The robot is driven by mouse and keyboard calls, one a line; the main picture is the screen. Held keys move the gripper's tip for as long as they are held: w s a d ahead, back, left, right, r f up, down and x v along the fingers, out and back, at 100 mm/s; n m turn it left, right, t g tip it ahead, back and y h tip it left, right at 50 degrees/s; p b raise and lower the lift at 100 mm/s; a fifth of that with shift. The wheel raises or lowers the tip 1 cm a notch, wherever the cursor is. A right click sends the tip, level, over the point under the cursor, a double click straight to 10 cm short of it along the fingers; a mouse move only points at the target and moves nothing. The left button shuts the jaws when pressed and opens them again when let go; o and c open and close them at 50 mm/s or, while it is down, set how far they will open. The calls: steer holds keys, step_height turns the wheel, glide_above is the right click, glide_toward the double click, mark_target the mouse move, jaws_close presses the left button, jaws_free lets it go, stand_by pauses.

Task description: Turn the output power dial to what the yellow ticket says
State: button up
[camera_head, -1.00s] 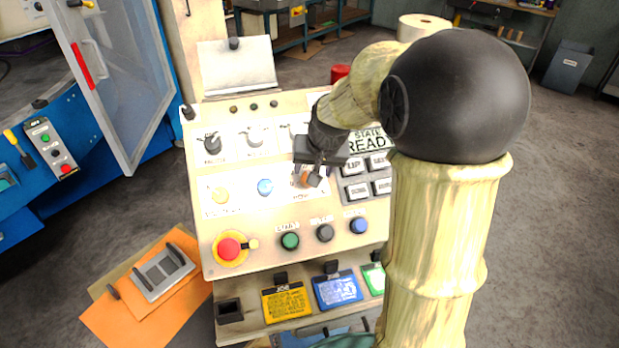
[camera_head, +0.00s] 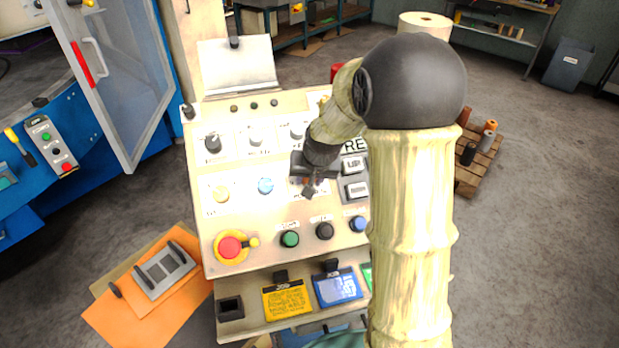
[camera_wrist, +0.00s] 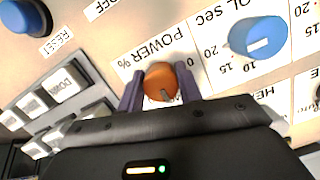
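The orange power dial (camera_wrist: 161,80) is on the sloped panel beside the printed word POWER %. My gripper (camera_wrist: 162,90) has one finger on each side of it, close against its sides, and looks shut on it. In the head view my gripper (camera_head: 308,187) covers most of the dial. A small grey mark shows on the dial's near side; its setting cannot be read. The yellow ticket (camera_head: 288,300) hangs on the ledge below the panel; its small dark print is not readable here.
A blue dial (camera_wrist: 258,38) sits beside the power dial, and grey buttons (camera_wrist: 68,83) lie on the other side. A red stop button (camera_head: 230,247), a green button (camera_head: 290,239) and a blue ticket (camera_head: 338,287) are lower down. My arm covers the panel's right side.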

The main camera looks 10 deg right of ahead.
steer(key=shift+m, duration=0.3)
steer(key=shift+c, duration=0.2)
steer(key=m+y+b, duration=0.1)
steer(key=m+b, duration=0.1)
steer(key=m, duration=0.2)
steer(key=shift+f, duration=0.1)
steer(key=shift+m+t+y+b, duration=0.35)
steer(key=shift+m+b, duration=0.7)
steer(key=shift+m, duration=0.85)
steer(key=shift+w, duration=0.1)
steer(key=o, duration=1)
steer(key=shift+a, duration=0.1)
steer(key=shift+r, duration=0.2)
steer(key=v, duration=1.7)
steer(key=shift+s, duration=0.35)
